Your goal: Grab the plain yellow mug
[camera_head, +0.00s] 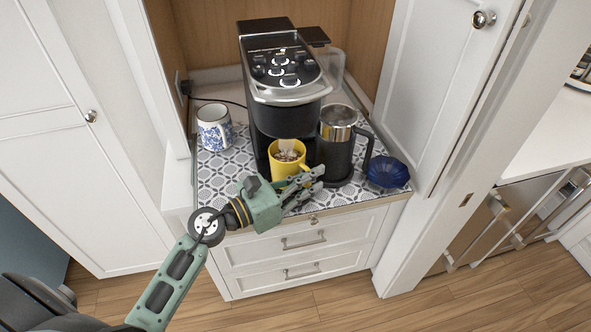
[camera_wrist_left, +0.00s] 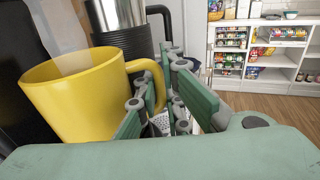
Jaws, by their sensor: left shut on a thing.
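The plain yellow mug (camera_head: 283,166) stands upright under the spout of the black coffee machine (camera_head: 287,75), with brown contents showing inside. It fills the left of the left wrist view (camera_wrist_left: 75,105), its handle at the right. A pale strip hangs above its mouth. My left gripper (camera_head: 316,178) is at the mug's front right. In the left wrist view the green-grey fingers (camera_wrist_left: 168,75) are shut on the mug's handle; they hide part of it. My right gripper is in neither view.
A blue-and-white patterned mug (camera_head: 215,127) stands left of the machine. A black-and-steel press (camera_head: 338,140) stands close on the right, near a dark blue ribbed object (camera_head: 388,171). The patterned mat (camera_head: 222,177) has free room at the front left. Open cabinet doors flank the nook.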

